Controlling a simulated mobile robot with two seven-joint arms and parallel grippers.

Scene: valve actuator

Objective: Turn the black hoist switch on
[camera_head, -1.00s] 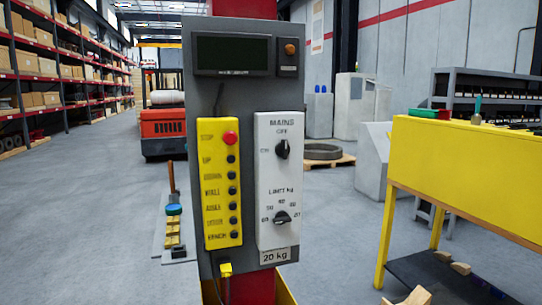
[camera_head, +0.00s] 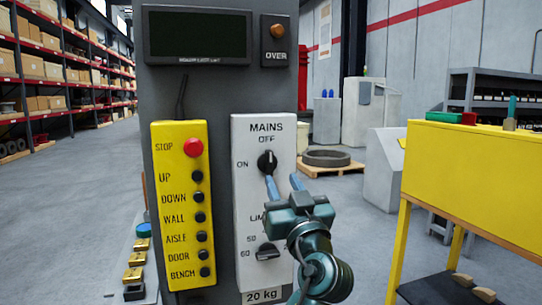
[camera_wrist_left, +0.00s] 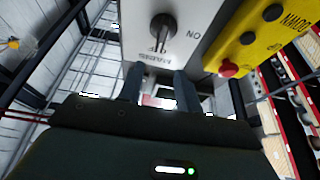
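The black mains switch (camera_head: 267,162) is a rotary knob on the white panel (camera_head: 247,128), with OFF printed above it and ON to its left. Its handle appears to point up toward OFF. It also shows in the left wrist view (camera_wrist_left: 162,28), with its handle toward the MAINS lettering. My left gripper (camera_head: 283,181) is in front of the panel, just below and right of the knob. Its two fingers are apart with nothing between them; they also show in the left wrist view (camera_wrist_left: 158,76), short of the knob. My right gripper is not in view.
A second black knob, the limit dial (camera_head: 267,251), sits lower on the panel, partly behind my gripper. A yellow button box (camera_head: 183,240) with a red stop button (camera_head: 193,148) is to the left. A yellow bench (camera_head: 470,175) stands to the right.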

